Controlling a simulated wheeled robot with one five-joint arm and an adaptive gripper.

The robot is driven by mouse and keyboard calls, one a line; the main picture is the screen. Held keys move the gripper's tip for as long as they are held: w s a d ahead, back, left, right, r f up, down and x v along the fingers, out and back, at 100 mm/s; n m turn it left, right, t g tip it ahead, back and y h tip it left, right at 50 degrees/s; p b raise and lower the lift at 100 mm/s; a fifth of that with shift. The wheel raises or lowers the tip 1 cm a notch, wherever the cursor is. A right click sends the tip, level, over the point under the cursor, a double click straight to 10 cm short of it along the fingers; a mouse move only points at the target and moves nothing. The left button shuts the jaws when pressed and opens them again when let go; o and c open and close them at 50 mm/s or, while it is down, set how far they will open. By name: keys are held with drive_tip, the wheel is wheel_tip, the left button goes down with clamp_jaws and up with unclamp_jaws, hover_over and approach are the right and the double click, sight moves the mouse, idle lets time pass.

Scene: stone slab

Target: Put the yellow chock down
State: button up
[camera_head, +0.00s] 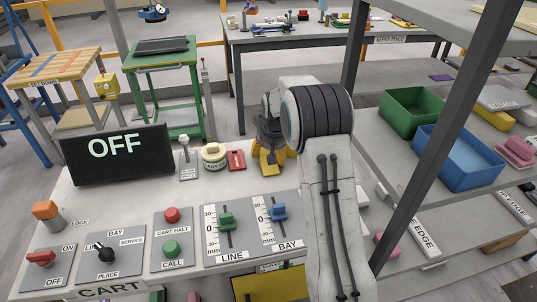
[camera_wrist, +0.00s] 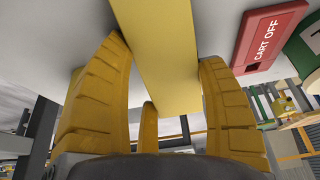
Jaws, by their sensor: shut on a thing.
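My gripper (camera_head: 270,152) is shut on the yellow chock (camera_head: 271,170) above the back right of the pale slab (camera_head: 330,182), beside the red plate. In the wrist view the chock (camera_wrist: 160,45) is a long yellow block between my two ribbed yellow fingers (camera_wrist: 163,58). Its far end runs out of the top of that picture. Its lower end in the head view is at or very close to the slab; I cannot tell whether it touches. My arm hides the slab to the right of it.
A red plate (camera_head: 236,160) marked CART OFF in the wrist view (camera_wrist: 270,32) lies close left of the chock. A round green-and-cream button (camera_head: 213,156) and a small lever (camera_head: 186,155) stand farther left. Sliders (camera_head: 279,212) are in front. A shelf post (camera_head: 440,140) rises right of my arm.

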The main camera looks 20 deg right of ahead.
drive_tip(key=shift+f, duration=0.15)
drive_tip(key=o, duration=1.2)
